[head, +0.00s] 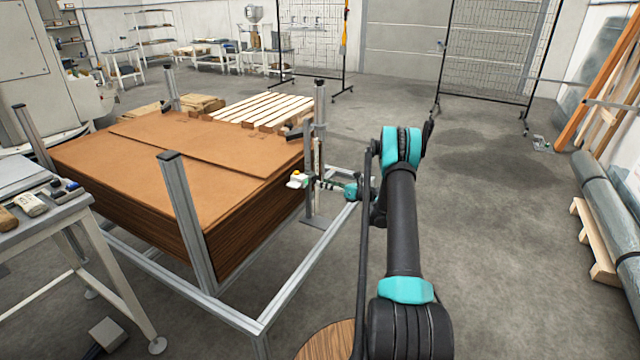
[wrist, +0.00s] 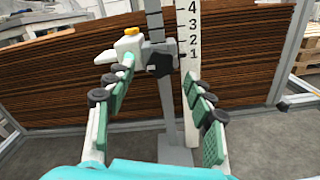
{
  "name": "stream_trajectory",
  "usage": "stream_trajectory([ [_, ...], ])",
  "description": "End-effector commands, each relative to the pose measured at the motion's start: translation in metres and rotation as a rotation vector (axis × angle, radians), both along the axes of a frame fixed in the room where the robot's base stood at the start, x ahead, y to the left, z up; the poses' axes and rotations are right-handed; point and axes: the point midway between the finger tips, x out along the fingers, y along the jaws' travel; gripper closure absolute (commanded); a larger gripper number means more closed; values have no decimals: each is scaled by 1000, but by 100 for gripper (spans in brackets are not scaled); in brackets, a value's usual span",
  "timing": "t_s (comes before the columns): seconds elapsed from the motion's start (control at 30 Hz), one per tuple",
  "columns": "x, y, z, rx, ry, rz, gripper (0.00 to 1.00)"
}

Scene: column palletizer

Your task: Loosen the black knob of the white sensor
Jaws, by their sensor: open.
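The white sensor (head: 297,181) with a yellow cap is mounted on an upright post beside the brown stack. In the wrist view the white sensor (wrist: 127,46) is at upper left, just beyond my left finger's tip. The black knob (wrist: 158,66) faces the camera on the post, right of the sensor. My gripper (wrist: 159,62) is open, with its green-padded fingers either side of the knob in the picture. I cannot tell whether the tips reach the knob's depth; no contact shows. In the head view my gripper (head: 325,184) is small beside the post, and the knob cannot be made out.
A white numbered scale (wrist: 194,40) stands right of the knob, close to the right fingertip. The brown sheet stack (head: 180,145) is behind the post, inside a grey metal frame (head: 262,322). A tool table (head: 40,220) stands at left. Open floor (head: 500,230) lies right.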

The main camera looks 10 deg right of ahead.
Motion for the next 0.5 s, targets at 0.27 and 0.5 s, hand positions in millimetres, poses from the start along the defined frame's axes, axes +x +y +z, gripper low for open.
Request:
stream_trajectory([
  [0.27,16,22,0,0,0,0,46],
  [0.5,17,24,0,0,0,0,46],
])
